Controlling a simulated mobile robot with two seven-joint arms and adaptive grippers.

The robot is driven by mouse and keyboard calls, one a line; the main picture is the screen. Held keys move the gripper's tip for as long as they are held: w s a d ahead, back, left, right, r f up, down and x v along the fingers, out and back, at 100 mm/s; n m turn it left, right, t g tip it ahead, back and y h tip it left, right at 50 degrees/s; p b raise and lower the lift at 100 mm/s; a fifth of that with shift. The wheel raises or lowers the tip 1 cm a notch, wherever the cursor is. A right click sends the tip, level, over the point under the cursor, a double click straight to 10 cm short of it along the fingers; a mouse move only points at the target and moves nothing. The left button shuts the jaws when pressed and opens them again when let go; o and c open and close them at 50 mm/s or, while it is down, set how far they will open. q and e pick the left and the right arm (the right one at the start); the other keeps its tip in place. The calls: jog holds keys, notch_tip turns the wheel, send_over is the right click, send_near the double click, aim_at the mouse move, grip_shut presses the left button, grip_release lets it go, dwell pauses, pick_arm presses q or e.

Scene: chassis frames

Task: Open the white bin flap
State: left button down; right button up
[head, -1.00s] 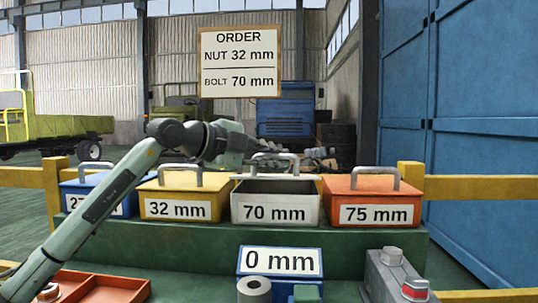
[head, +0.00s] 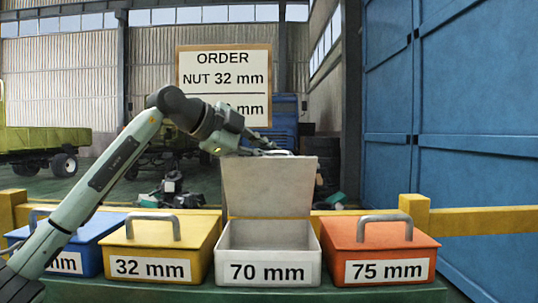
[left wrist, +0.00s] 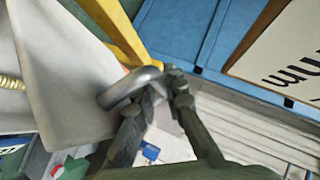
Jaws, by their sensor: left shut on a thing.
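The white bin (head: 268,272), labelled 70 mm, stands in the row of bins. Its flap (head: 268,188) stands up at the bin's back edge, nearly upright, and the bin's front opening shows. My right gripper is not in view.
A yellow bin (head: 160,247) labelled 32 mm and a blue bin (head: 90,258) stand to the left. An orange bin (head: 378,248) labelled 75 mm stands to the right. Their flaps are down. A yellow rail (head: 485,221) runs behind. An order board (head: 224,75) hangs above, partly covered by my arm.

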pick_arm(q)
jog(key=shift+w+a+r+n+g, duration=0.1)
jog(key=shift+w+r+n+g, duration=0.2)
jog(key=shift+w, duration=0.4)
jog(key=shift+w+a+r+n+g, duration=0.1)
jog(key=shift+w+r+n+g, duration=0.15)
jog(key=shift+w, duration=0.45)
jog(key=shift+f, duration=0.1)
jog(key=c, duration=1.7)
grip_release()
jog(key=shift+w+d, duration=0.1)
jog(key=shift+c, duration=0.2)
jog(key=shift+o, duration=0.9)
jog(key=shift+f, duration=0.25)
jog(key=v, duration=1.2)
jog(key=shift+r, duration=0.15)
jog(key=shift+c, duration=0.4)
